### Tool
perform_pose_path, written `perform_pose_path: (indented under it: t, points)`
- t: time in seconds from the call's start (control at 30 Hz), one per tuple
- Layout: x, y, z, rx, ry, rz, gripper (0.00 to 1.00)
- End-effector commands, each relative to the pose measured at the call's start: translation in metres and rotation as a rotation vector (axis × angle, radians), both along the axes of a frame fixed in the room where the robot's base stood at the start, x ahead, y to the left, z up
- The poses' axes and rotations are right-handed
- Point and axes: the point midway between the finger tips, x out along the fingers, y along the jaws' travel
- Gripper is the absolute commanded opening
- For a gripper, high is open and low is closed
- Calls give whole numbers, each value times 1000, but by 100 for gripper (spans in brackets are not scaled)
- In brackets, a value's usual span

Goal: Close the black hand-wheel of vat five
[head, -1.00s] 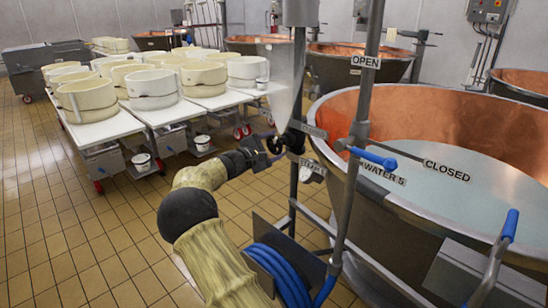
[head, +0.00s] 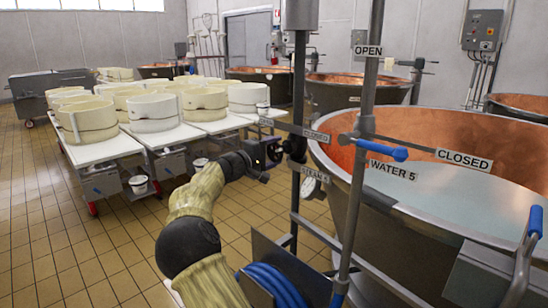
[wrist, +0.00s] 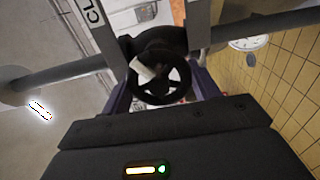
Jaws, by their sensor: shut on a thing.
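The black hand-wheel (wrist: 158,78) is a small spoked wheel in the middle of the wrist view, with a white mark on its face. In the head view it shows only as a dark shape (head: 274,151) on the steam pipe, largely hidden by my gripper (head: 266,158). My gripper is shut on the wheel; its purple fingers lie at the wheel's two sides in the wrist view (wrist: 160,88). The STEAM 5 plate (head: 315,174) is below the valve. A CLOSED plate (head: 317,134) is beside it. Vat five (head: 430,205) is copper-lined and stands to the right.
A water pipe with a blue-handled lever (head: 385,152) and a WATER 5 plate stands right of the steam pipe. A coiled blue hose (head: 272,285) hangs low in front. Tables (head: 140,135) with white moulds are at left. Tiled floor (head: 90,250) is open at left.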

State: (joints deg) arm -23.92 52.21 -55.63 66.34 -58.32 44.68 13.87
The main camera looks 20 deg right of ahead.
Motion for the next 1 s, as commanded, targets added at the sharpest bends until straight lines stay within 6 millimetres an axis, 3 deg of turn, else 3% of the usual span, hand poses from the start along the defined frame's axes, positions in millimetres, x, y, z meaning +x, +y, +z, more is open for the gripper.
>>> perform_pose_path:
  t: [0.37, 0.4, 0.5, 0.83, 1.0]
  points:
    - [0, 0, -3, 8, -9, -3, 38]
    - [0, 0, -3, 8, -9, -3, 66]
    - [0, 0, -2, 7, -8, -2, 82]
    - [-1, 2, -1, 5, -8, -1, 82]
    - [-6, 17, 0, 6, -6, 1, 82]
